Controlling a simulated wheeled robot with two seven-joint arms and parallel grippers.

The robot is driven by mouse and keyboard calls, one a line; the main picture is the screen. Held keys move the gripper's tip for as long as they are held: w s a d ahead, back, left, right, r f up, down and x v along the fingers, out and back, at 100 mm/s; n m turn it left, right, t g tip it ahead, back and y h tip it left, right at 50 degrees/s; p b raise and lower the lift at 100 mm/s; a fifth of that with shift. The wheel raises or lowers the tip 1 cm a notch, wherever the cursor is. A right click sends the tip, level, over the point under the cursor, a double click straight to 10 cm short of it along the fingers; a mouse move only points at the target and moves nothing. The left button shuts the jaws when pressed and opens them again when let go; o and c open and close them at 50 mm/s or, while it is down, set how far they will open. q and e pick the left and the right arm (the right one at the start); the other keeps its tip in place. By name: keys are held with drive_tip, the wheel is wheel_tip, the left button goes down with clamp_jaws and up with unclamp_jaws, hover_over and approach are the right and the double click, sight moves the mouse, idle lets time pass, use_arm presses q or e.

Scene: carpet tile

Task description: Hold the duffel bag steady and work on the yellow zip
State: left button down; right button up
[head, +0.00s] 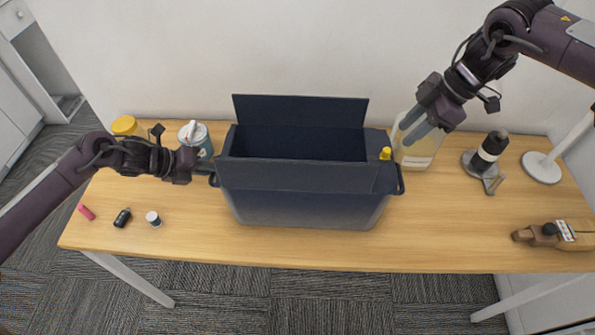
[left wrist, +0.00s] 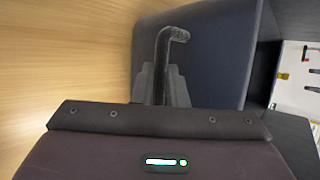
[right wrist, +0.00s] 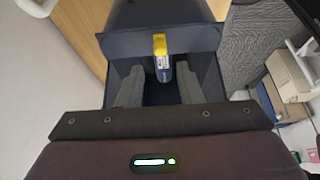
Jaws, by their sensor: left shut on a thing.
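The dark navy duffel bag (head: 300,205) stands on the table with its top open and a flap raised at the back. My left gripper (head: 204,171) is shut on the dark handle (left wrist: 163,60) at the bag's left end; the handle's bent end shows beyond its fingers. The yellow zip tab (head: 385,154) sits at the bag's top right end. My right gripper (head: 411,130) is open and empty, above and right of the tab. In the right wrist view the tab (right wrist: 160,44) shows ahead between the spread fingers, apart from them.
A black and white device (head: 488,152), a white stand (head: 541,167) and a brown tool (head: 555,234) are farther right. Small items, including a white-topped jar (head: 153,218), lie front left.

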sight(387, 149)
drive_tip(key=shift+x, duration=3.35)
drive_tip(key=shift+c, duration=0.2)
drive_tip(key=c, duration=0.6)
